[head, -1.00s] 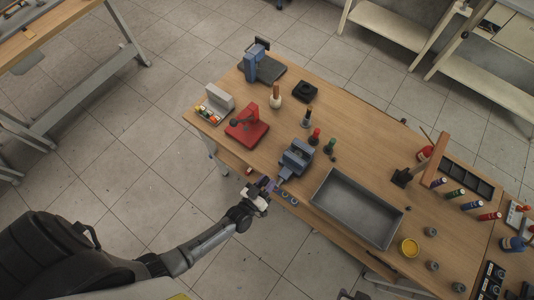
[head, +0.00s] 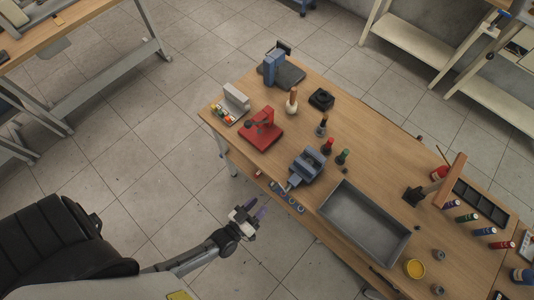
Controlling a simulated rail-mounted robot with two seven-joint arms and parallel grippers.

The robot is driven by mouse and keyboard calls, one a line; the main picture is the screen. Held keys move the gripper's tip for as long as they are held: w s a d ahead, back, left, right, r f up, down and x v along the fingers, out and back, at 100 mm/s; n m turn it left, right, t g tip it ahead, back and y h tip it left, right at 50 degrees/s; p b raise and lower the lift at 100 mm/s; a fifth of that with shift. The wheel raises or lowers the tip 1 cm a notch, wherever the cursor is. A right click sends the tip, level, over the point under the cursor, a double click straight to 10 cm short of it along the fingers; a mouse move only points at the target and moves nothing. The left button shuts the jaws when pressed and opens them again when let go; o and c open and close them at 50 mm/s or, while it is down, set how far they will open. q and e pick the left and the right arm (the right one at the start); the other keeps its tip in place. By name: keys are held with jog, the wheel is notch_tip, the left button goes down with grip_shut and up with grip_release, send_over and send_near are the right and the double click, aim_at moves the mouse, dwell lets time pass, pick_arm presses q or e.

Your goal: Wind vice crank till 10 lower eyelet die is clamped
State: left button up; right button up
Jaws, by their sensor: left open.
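The blue-grey vice (head: 307,168) stands at the near edge of the wooden bench, left of the grey tray. Its crank side faces the near edge, where a small pale bar (head: 281,187) shows; I cannot make out the handle clearly. Whether a die sits between the vice jaws is too small to tell. My left gripper (head: 258,213) is open and empty, with purple-tinted fingers pointing toward the bench. It is out over the floor, apart from the vice and crank. My right gripper is not in view.
A grey tray (head: 327,213) lies right of the vice. Several small round pieces (head: 291,202) line the bench's near edge. The floor around my gripper is clear.

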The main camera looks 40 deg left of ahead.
pick_arm(q)
jog(key=shift+s+a, duration=0.1)
jog(key=shift+s, duration=2)
